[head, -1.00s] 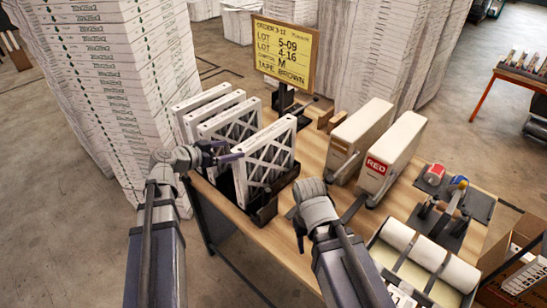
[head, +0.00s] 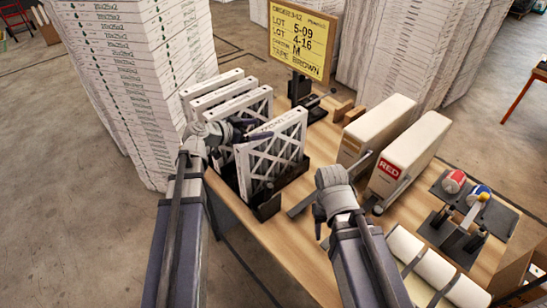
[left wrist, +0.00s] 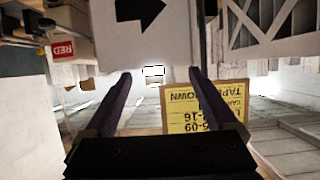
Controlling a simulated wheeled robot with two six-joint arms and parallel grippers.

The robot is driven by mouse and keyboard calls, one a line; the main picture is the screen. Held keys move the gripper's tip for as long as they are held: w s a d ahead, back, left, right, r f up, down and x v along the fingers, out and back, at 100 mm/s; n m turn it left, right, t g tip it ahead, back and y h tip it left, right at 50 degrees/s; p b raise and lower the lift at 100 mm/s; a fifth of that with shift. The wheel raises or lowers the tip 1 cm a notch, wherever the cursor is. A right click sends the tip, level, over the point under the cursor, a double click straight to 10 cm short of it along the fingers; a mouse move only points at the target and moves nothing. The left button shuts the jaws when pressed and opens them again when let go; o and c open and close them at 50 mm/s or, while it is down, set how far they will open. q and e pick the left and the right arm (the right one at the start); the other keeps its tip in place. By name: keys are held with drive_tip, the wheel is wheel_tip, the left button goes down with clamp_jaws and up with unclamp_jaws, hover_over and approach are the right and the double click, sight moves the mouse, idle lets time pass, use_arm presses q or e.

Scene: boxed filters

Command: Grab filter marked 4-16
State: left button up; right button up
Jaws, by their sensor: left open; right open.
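Several white-framed filters with lattice faces stand upright in a dark rack (head: 267,208) on the wooden table. The front filter (head: 272,150) stands apart from the group behind it (head: 215,88). Their lot marks are too small to read. My left gripper (head: 254,130) is open at the gap between the front filter and those behind. In the left wrist view, a white panel with a black arrow (left wrist: 145,40) lies just beyond the open fingers (left wrist: 160,76); a lattice face (left wrist: 265,22) shows to the right. My right gripper (head: 335,185) is over the table, its fingers mostly hidden.
A yellow sign (head: 300,40) reads lots 5-09 and 4-16, M, tape brown. Two cream cartons (head: 408,155), one labelled RED, stand right of the rack. A tape dispenser (head: 465,210) and white rolls (head: 420,265) are further right. Tall box stacks (head: 135,85) stand behind.

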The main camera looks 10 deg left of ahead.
sight(268, 127)
use_arm(q)
drive_tip(key=shift+w+d+f+b, duration=0.3)
drive_tip(key=shift+w, duration=0.1)
drive_tip(key=b+x, duration=0.1)
drive_tip(key=x, duration=0.3)
drive_tip(key=shift+b, duration=0.3)
drive_tip(key=shift+c, duration=0.5)
clamp_jaws()
